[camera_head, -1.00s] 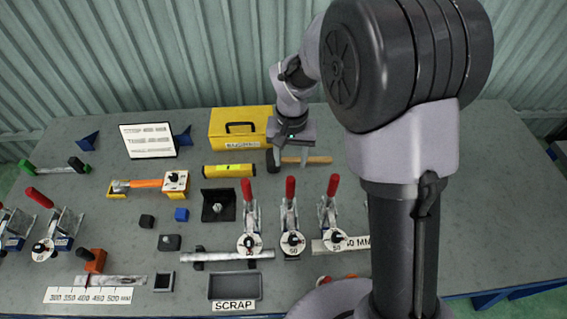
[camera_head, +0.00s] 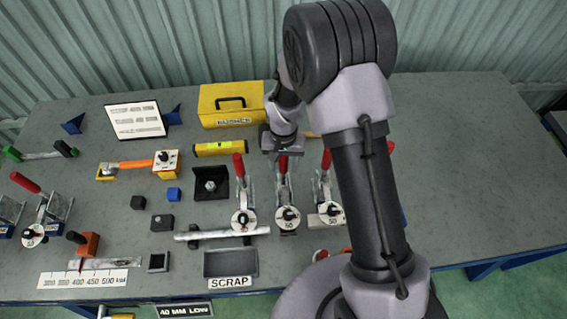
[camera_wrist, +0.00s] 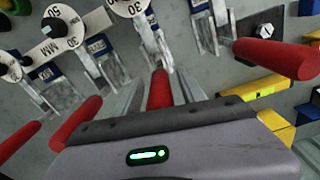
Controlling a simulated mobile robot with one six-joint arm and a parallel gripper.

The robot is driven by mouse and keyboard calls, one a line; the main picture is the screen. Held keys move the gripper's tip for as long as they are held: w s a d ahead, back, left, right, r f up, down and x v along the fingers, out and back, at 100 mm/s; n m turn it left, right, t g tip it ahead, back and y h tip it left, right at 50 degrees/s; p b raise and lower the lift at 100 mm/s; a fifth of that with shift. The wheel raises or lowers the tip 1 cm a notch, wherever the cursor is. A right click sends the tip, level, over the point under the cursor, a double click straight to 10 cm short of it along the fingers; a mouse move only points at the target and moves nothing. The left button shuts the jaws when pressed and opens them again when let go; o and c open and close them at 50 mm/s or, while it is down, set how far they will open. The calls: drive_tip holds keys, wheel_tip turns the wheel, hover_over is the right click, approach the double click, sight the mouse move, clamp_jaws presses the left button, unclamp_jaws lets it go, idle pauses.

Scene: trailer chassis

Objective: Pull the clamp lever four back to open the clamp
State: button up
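A row of toggle clamps with red levers stands on the bench. My gripper (camera_head: 282,148) is over the lever of the middle clamp (camera_head: 287,214) in the head view. That clamp's red lever (camera_head: 282,166) stands up, its top close under my gripper. In the wrist view the red lever (camera_wrist: 160,90) lies between my two fingers (camera_wrist: 158,98), with gaps beside it, so the fingers look open. Clamps to its left (camera_head: 243,217) and right (camera_head: 329,212) also have raised red levers. No label shows which lever is number four.
Neighbouring red levers stand close on both sides, one at the right (camera_wrist: 275,58) in the wrist view. A yellow toolbox (camera_head: 231,106) and yellow level (camera_head: 221,148) lie behind. A scrap tray (camera_head: 230,263) is in front. My arm hides part of the bench's right side.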

clamp_jaws()
idle(1.3)
